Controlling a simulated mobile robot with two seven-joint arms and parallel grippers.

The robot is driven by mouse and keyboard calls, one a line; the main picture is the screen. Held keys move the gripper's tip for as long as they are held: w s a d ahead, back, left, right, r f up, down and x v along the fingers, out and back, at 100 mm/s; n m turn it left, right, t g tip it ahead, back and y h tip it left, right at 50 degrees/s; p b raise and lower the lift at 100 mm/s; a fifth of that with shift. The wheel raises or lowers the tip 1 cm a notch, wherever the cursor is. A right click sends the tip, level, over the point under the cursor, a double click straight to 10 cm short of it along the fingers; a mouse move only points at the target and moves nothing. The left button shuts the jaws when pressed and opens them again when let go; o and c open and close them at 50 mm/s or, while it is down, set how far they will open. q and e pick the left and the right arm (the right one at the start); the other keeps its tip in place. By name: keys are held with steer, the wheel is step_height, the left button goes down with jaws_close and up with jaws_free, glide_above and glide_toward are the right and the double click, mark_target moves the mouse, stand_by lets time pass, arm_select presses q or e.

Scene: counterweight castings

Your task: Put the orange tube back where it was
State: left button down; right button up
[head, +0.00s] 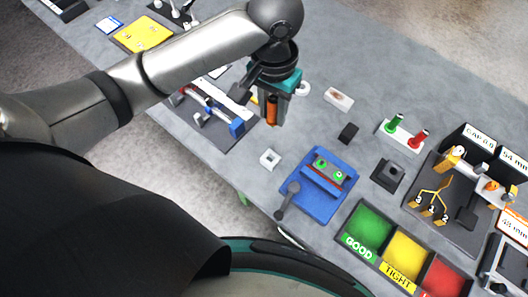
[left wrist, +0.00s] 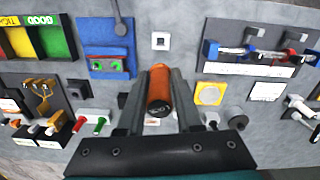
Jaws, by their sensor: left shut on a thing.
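The orange tube (head: 271,111) is upright in my left gripper (head: 271,120), above the grey table. In the left wrist view the tube (left wrist: 159,88) sits between the two dark fingers (left wrist: 158,100), which close on it from both sides. Its upper part is hidden by the gripper in the head view. A small white square block with a dark square opening (head: 270,158) stands on the table, nearer the front edge than the gripper; it also shows in the left wrist view (left wrist: 160,41). My right gripper is in neither view.
A blue fixture (head: 319,205) with a grey lever stands nearby. Green, yellow and red bins (head: 368,228) lie at front right. A rack with blue clamps (head: 238,129) is left of the gripper. Green and red handled gauges (head: 420,137) stand to the right. Bare table surrounds the white block.

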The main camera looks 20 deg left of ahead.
mark_target(271, 152)
arm_select(q)
step_height(271, 152, down, 18)
steer(key=shift+f+b, duration=0.25)
steer(key=shift+b, duration=0.85)
steer(key=shift+f, duration=0.2)
steer(key=c, duration=0.6)
jaws_free()
steer(key=shift+r, duration=0.15)
step_height(271, 152, up, 12)
steer(key=shift+r+p, duration=0.1)
steer(key=shift+p, duration=0.75)
